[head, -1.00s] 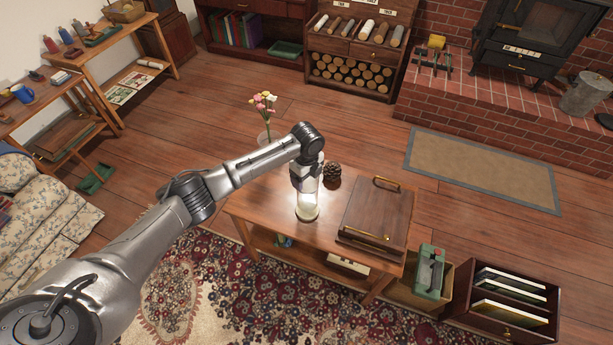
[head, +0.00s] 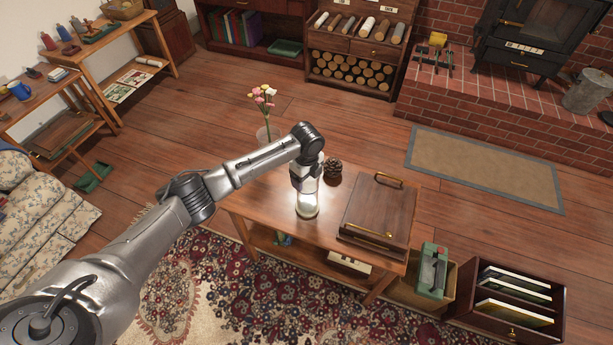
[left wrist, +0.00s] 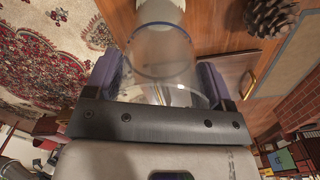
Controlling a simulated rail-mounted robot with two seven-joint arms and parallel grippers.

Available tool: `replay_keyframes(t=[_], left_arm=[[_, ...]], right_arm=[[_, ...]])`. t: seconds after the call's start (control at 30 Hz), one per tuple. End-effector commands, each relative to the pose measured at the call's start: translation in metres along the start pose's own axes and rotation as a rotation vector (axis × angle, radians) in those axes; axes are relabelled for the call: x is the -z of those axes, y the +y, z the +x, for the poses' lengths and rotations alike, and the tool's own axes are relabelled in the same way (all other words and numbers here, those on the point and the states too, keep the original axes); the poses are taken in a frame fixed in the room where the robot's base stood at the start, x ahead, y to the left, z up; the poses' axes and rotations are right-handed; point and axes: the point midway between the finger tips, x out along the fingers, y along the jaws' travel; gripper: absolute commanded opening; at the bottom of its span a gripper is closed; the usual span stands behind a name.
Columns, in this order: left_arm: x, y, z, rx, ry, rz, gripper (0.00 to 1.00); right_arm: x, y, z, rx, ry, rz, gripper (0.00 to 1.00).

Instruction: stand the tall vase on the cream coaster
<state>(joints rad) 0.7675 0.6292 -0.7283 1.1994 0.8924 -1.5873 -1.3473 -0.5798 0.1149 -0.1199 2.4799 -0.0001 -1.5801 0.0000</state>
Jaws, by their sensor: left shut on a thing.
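The tall vase is a clear glass cylinder (left wrist: 165,50), upright over the low wooden table in the head view (head: 307,203). My left gripper (head: 306,178) is above it, shut on its upper part. In the left wrist view the glass sits between the two fingers (left wrist: 160,85). A pale cream piece (left wrist: 160,12), likely the cream coaster, shows at the vase's far end. I cannot tell whether the vase touches it. My right gripper is not in view.
A pinecone (head: 333,168) sits just right of the vase, and a wooden box with a brass handle (head: 378,212) lies further right. A second clear glass vase (head: 268,134) with flowers stands behind my arm. Free tabletop (head: 265,205) shows to the left.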

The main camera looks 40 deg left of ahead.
Motion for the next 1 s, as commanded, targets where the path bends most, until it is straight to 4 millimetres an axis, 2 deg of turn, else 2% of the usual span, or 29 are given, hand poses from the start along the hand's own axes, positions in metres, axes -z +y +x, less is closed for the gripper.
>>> replay_keyframes(t=[0.97,1.0], left_arm=[[0.000,-0.001,0.012,0.001,0.000,0.000,0.23],[0.000,-0.001,0.011,0.001,0.000,0.000,0.79]], right_arm=[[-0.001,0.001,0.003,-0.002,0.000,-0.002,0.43],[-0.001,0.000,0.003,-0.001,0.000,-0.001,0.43]])
